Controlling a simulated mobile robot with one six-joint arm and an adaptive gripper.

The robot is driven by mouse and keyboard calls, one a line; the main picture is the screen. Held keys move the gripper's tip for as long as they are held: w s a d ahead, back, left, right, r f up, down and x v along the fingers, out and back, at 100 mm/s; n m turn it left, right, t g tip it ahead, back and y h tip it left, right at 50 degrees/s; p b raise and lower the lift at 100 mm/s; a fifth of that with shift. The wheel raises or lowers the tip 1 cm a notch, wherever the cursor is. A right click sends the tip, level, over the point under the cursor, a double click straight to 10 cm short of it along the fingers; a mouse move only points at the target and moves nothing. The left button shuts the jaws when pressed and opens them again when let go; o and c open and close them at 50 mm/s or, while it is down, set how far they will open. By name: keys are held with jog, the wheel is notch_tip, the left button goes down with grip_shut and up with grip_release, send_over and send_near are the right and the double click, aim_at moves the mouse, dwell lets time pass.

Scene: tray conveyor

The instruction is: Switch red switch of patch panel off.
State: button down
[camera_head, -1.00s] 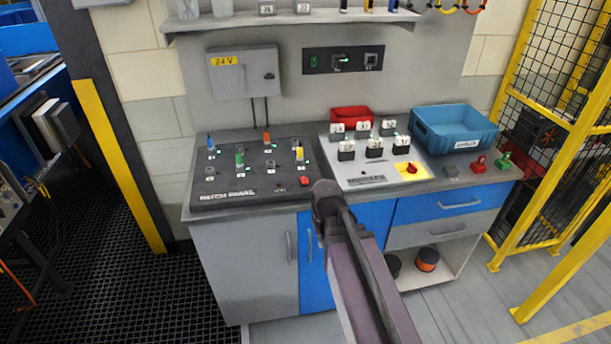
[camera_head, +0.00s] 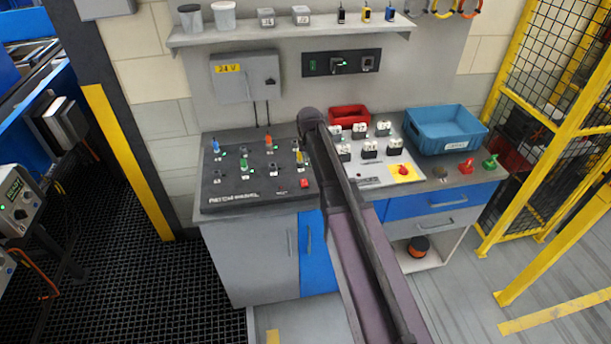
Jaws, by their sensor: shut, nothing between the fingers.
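The dark patch panel (camera_head: 240,196) lies on the left of the worktop, with coloured plugs standing in several of its sockets. The red switch (camera_head: 304,183) is at its front right corner; its on or off position is too small to tell. A small red light (camera_head: 282,188) shows to its left. My arm reaches up from the bottom of the picture, just right of the panel, and its rounded end covers part of the panel's back right edge. My gripper is not visible.
A white panel (camera_head: 372,181) with several grey blocks and a red knob on yellow (camera_head: 403,170) lies right of my arm. Behind are a red bin (camera_head: 349,113) and a blue bin (camera_head: 455,140). A shelf (camera_head: 280,36) and grey 24 V box (camera_head: 245,82) are above.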

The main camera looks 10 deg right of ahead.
jog(key=shift+w, duration=0.15)
dwell(0.4)
jog(key=b, duration=1)
send_over(305, 184)
jog(key=x, duration=0.3)
jog(key=s+x, duration=0.1)
jog(key=x, duration=0.2)
jog(key=s+x, duration=0.1)
jog(key=x, duration=0.2)
jog(key=shift+s+f, duration=0.1)
jog(key=shift+f, duration=0.5)
jog(key=shift+s+f+b, duration=0.15)
jog(key=shift+f+b, duration=0.75)
jog(key=shift+b, duration=0.05)
jog(key=shift+s+f+b, duration=0.15)
jog(key=shift+f+b, duration=0.7)
jog(key=shift+b, duration=0.1)
